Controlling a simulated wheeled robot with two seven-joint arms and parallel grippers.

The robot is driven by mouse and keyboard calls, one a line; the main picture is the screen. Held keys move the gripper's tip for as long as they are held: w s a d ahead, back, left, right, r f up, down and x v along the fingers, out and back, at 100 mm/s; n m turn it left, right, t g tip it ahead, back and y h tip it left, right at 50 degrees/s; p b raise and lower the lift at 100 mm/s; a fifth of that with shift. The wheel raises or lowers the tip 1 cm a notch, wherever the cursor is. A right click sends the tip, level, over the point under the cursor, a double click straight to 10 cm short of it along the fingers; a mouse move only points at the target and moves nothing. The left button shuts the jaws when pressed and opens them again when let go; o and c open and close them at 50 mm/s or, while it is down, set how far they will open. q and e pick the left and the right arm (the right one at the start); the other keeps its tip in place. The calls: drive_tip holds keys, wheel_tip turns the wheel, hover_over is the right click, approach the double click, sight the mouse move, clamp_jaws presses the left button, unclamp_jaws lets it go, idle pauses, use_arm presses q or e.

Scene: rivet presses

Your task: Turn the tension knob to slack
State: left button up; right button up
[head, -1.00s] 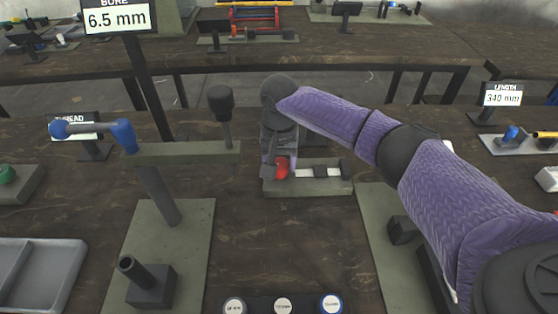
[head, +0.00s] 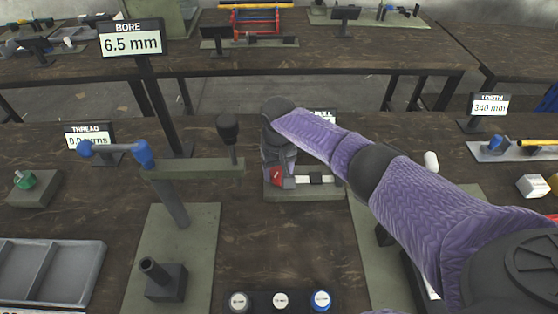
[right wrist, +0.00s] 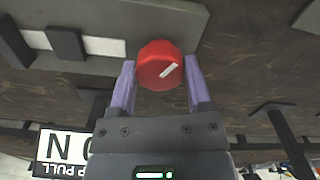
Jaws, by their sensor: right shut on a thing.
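The red tension knob (head: 276,176) sits at the left end of a small grey-green plate (head: 305,194) with a white strip and a dark block. In the right wrist view the knob (right wrist: 160,65) is round, with a white pointer line slanting up to the right. My right gripper (right wrist: 160,84) has its two purple fingers on either side of the knob and is shut on it. In the head view my right gripper (head: 277,168) reaches down to the knob from above and partly hides it. My left gripper is out of view.
Left of the knob stands a press with blue handle ends (head: 144,153) and a black-topped rod (head: 228,132). A grey tray (head: 85,275) lies at the lower left. Three round buttons (head: 280,300) sit at the front. Bare table lies in front of the knob's plate.

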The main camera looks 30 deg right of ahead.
drive_tip(key=n, duration=0.3)
drive_tip(key=shift+p, duration=0.3)
drive_tip(key=shift+n, duration=1.2)
drive_tip(key=o, duration=1.3)
